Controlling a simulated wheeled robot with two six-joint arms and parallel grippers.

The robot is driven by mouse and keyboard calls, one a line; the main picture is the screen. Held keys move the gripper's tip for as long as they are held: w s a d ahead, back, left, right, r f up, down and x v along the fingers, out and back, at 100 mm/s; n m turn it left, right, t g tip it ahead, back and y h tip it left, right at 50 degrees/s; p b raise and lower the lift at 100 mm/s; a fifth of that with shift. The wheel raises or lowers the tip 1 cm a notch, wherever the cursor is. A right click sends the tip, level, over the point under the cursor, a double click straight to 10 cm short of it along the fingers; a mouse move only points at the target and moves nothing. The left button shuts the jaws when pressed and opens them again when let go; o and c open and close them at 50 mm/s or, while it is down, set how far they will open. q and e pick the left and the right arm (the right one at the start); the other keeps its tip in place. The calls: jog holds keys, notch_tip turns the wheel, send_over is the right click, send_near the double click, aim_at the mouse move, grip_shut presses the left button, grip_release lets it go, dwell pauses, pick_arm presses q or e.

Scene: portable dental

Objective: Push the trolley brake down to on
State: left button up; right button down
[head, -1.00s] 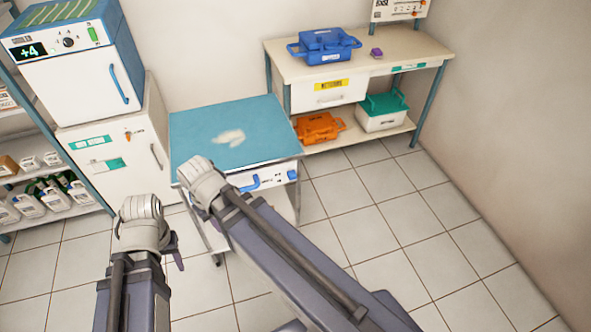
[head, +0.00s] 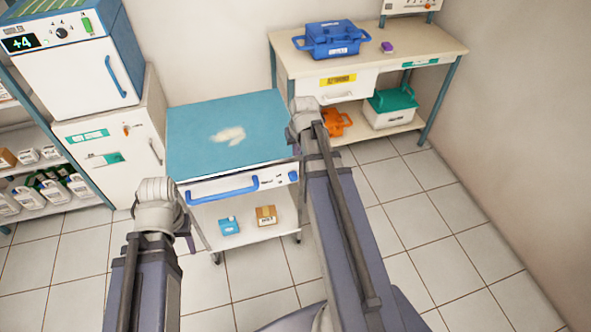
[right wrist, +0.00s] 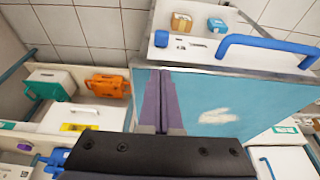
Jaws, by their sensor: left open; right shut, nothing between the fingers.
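The trolley has a blue top (head: 225,140) and a white front panel with a blue handle. The brake (head: 293,177) is a small blue knob at the right end of that panel; it also shows in the right wrist view (right wrist: 161,38). My right gripper (right wrist: 163,72) is shut and empty, its purple fingers over the trolley top, just short of the brake in that picture.
The trolley's lower shelf holds a blue box (head: 228,226) and a brown box (head: 266,215). A white fridge (head: 112,150) stands to the left. A bench (head: 430,50) with a blue case (head: 332,40) stands behind right. Tiled floor to the right is clear.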

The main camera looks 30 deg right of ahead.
jog(key=shift+f, duration=0.15)
jog(key=b, duration=1.2)
send_near(294, 178)
jog(key=w+f, duration=0.2)
jog(key=f, duration=0.1)
jog(key=w+d+f, duration=0.1)
jog(key=shift+w+f, duration=0.15)
jog(key=shift+f, duration=0.25)
jog(key=shift+f+b, duration=0.75)
jog(key=shift+b, duration=0.1)
notch_tip(294, 178, down, 5)
jog(key=b, duration=0.4)
jog(key=shift+r+b, duration=0.15)
jog(key=shift+b, duration=0.2)
jog(key=shift+r, duration=0.15)
